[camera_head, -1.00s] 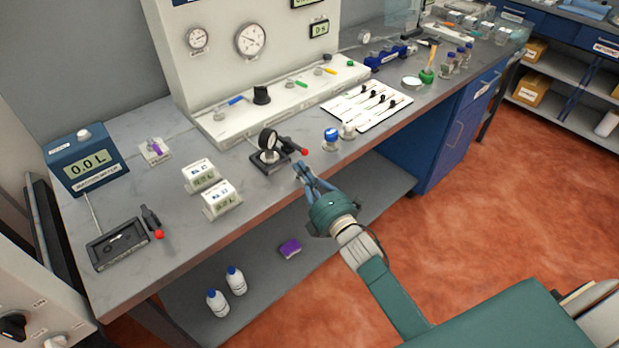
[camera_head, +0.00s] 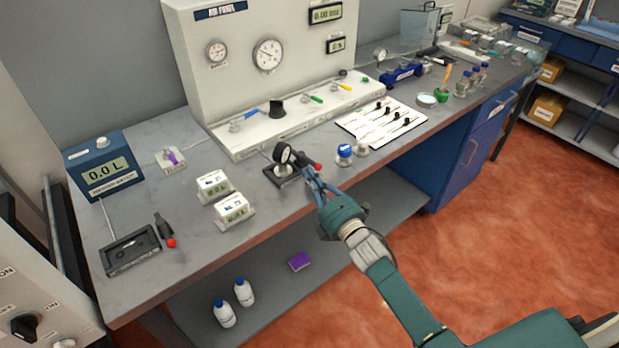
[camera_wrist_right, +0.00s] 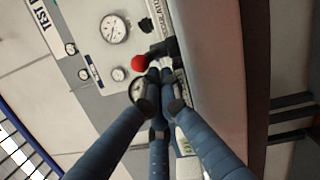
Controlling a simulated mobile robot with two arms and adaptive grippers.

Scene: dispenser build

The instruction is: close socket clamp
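The socket clamp (camera_head: 309,162) has a black handle with a red tip and sits beside a round gauge on a dark base (camera_head: 283,172) near the bench's front edge. In the right wrist view its red ball (camera_wrist_right: 138,63) shows just ahead of my fingers, with the black handle (camera_wrist_right: 160,49) beside it. My right gripper (camera_head: 308,170) is at the clamp, in front of its handle. Its blue fingertips (camera_wrist_right: 160,76) are drawn together just short of the handle, with nothing visible between them. Whether they touch the handle is unclear. My left gripper is out of view.
A second red-tipped clamp (camera_head: 165,230) stands beside a dark tray (camera_head: 131,254) at the left. Two white display blocks (camera_head: 232,210) are left of the gauge. A blue-capped jar (camera_head: 344,152) stands close on the right. The white air panel (camera_head: 300,122) is behind.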

